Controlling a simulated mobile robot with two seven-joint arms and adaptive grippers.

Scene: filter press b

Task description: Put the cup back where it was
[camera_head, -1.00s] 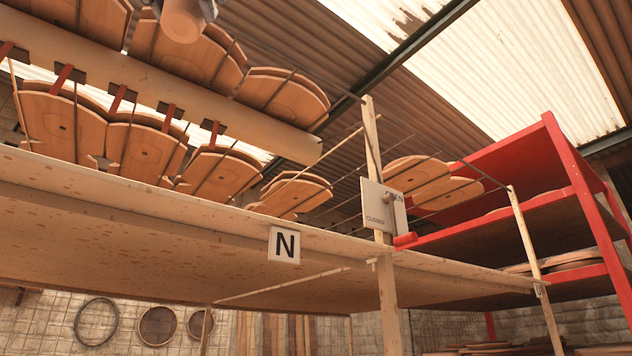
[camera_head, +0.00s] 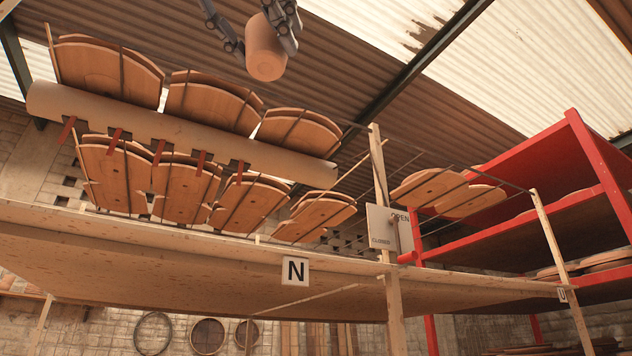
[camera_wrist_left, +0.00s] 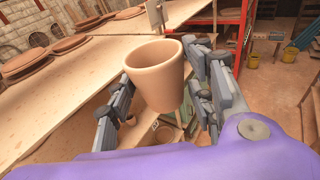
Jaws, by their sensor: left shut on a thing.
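The cup (camera_head: 266,52) is a plain terracotta-coloured beaker. My left gripper (camera_head: 262,44) is shut on it, with dark fingers on either side, high above the wooden shelf at the top of the head view. In the left wrist view the cup (camera_wrist_left: 155,85) is upright, its open mouth up, and looks empty. The gripper (camera_wrist_left: 160,88) has one finger left of it and one right. The shelf (camera_head: 200,240) has a white label N (camera_head: 295,271) on its front edge. My right gripper is not in view.
Wooden posts (camera_head: 385,200) and thin rods rise at the shelf. A sign (camera_head: 382,228) reads OPEN and CLOSED. Rounded wooden boards (camera_head: 190,190) stand in racks behind. A red rack (camera_head: 590,160) stands right. A small pot (camera_wrist_left: 130,119) shows low in the wrist view.

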